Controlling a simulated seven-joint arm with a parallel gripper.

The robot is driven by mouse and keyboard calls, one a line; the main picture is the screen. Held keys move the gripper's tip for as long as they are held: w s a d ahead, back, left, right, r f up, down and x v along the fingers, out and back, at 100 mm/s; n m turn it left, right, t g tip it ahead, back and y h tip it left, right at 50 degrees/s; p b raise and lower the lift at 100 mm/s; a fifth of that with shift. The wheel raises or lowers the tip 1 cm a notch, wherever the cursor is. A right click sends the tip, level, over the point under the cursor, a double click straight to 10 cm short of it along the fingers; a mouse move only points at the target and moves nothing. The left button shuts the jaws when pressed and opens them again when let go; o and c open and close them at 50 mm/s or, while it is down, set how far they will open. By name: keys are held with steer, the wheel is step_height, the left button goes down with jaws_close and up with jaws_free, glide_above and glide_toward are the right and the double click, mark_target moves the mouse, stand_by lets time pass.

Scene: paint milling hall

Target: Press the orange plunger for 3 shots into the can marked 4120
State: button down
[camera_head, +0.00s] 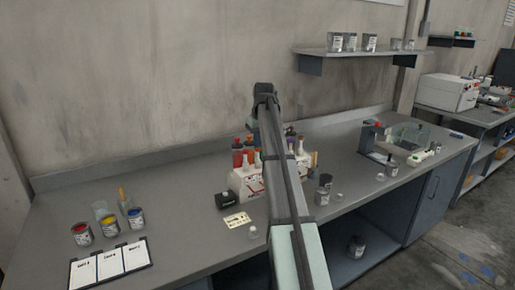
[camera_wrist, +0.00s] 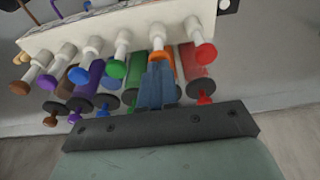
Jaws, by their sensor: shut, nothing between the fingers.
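The paint dispenser (camera_head: 243,183) is a pale box with a row of coloured plungers, in the middle of the bench and partly hidden behind my arm. In the wrist view the orange plunger (camera_wrist: 161,56) sits between a green plunger (camera_wrist: 117,69) and a red plunger (camera_wrist: 205,53). My gripper (camera_wrist: 157,68) is shut and empty, its fingertips overlapping the orange plunger in the picture; I cannot tell whether they touch it. Small grey cans stand right of my arm, one dark can (camera_head: 323,189) nearest it. No can marking 4120 is readable.
A black box (camera_head: 226,200) and a yellow card (camera_head: 237,220) lie before the dispenser. A dark stand (camera_head: 368,138) is at right. The bench's back left is clear.

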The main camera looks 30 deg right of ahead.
steer(key=shift+f, duration=0.95)
steer(key=shift+r, duration=1.7)
steer(key=shift+f, duration=0.25)
steer(key=shift+f, duration=1.35)
steer(key=shift+r, duration=1.6)
